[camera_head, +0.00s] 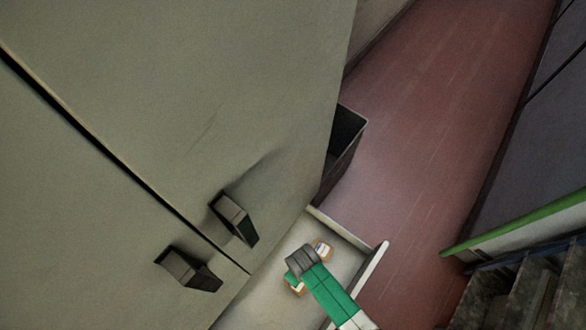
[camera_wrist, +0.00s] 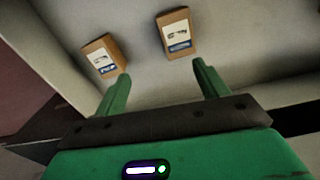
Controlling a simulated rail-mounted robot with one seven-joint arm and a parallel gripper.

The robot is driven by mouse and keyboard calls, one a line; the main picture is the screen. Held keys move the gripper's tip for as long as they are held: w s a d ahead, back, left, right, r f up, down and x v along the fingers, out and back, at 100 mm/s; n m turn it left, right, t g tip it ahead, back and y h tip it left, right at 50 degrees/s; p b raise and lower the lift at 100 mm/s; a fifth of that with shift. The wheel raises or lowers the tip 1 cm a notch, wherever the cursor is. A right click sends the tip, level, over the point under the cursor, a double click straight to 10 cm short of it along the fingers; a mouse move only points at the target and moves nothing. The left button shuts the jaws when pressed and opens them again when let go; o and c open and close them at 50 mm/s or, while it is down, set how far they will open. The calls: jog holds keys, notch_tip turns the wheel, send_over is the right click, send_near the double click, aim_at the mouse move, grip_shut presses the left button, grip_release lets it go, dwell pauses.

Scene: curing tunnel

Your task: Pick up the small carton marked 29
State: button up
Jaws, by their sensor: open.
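Two small brown cartons with white and blue labels lie on a pale surface in the wrist view, a left carton (camera_wrist: 101,56) and a right carton (camera_wrist: 177,33). The print is too small and blurred to tell which is marked 29. My gripper (camera_wrist: 161,71) is open and empty, its two green fingers apart. The left carton is just beyond the left fingertip; the right one lies farther out, between the fingers' lines. In the head view one carton (camera_head: 323,249) shows beside my arm's grey end, and another (camera_head: 298,289) is mostly hidden under my green arm.
The pale surface is a tray with a raised rim (camera_head: 372,268). A large grey-green cabinet with two dark handles (camera_head: 236,218) fills the left of the head view. A dark open bin (camera_head: 343,150) stands behind the tray. Reddish floor (camera_head: 430,140) lies clear to the right.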

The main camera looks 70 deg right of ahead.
jog(key=shift+n, duration=0.4)
jog(key=a+f, duration=0.1)
jog(key=f, duration=0.1)
jog(key=a+f, duration=0.1)
jog(key=f, duration=0.1)
jog(key=shift+s+a+b, duration=0.25)
jog(key=shift+a+b, duration=0.1)
jog(key=shift+a+f, duration=0.1)
jog(key=shift+a, duration=0.25)
jog(key=shift+d+r, duration=0.1)
jog(key=shift+r, duration=0.15)
notch_tip(320, 180, down, 3)
jog(key=shift+d+r+b, duration=0.1)
jog(key=shift+b, duration=0.6)
jog(key=f+b, duration=0.2)
jog(key=f, duration=0.1)
jog(key=f+b, duration=0.2)
jog(key=shift+w+a+f, duration=0.15)
jog(key=shift+w+a, duration=0.1)
jog(key=shift+w, duration=0.15)
jog(key=shift+r, duration=0.2)
jog(key=c, duration=1.1)
jog(key=shift+r, duration=0.1)
notch_tip(320, 180, up, 10)
jog(key=p, duration=0.6)
jog(key=shift+p, duration=0.35)
